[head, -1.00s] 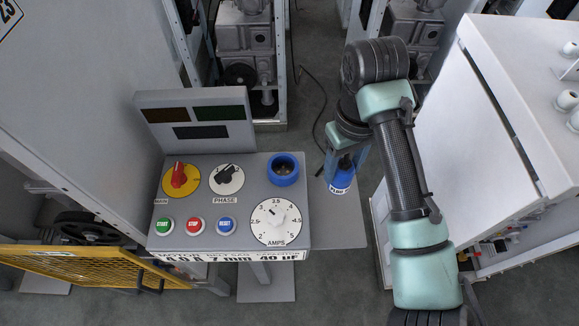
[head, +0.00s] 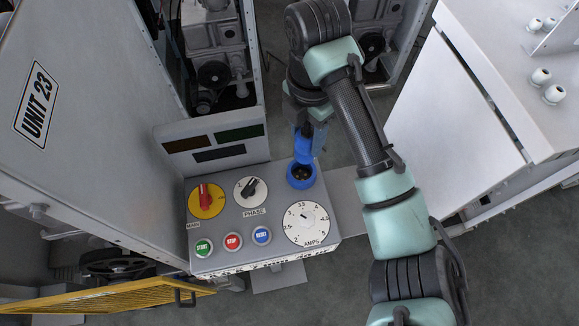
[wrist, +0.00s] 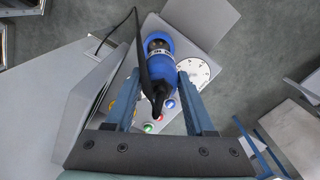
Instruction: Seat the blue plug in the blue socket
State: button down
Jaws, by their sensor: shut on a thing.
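The blue plug (head: 303,147) is held below my gripper (head: 305,122), just behind the blue socket (head: 301,181) in the head view. The socket is a round blue collar at the panel's back right corner, and its dark inside still shows. The plug looks close to the rim; whether they touch cannot be told. In the wrist view, the blue plug (wrist: 156,76) lies between the two fingers of my gripper (wrist: 157,88), which is shut on it. A black cable runs from the plug.
The grey panel (head: 230,220) carries a red and yellow knob (head: 207,200), a phase knob (head: 250,190), an amps dial (head: 306,223) and push buttons. A display board (head: 213,146) stands along its back edge. A white cabinet (head: 455,120) is at the right.

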jog(key=shift+a+r+n, duration=0.15)
jog(key=shift+n, duration=0.15)
notch_tip(320, 180, down, 10)
jog(key=shift+p, duration=0.6)
jog(key=shift+c, duration=1.3)
grip_release()
notch_tip(320, 180, up, 11)
jog(key=shift+f+b, duration=0.1)
jog(key=shift+b, duration=0.4)
jog(key=shift+r, duration=0.65)
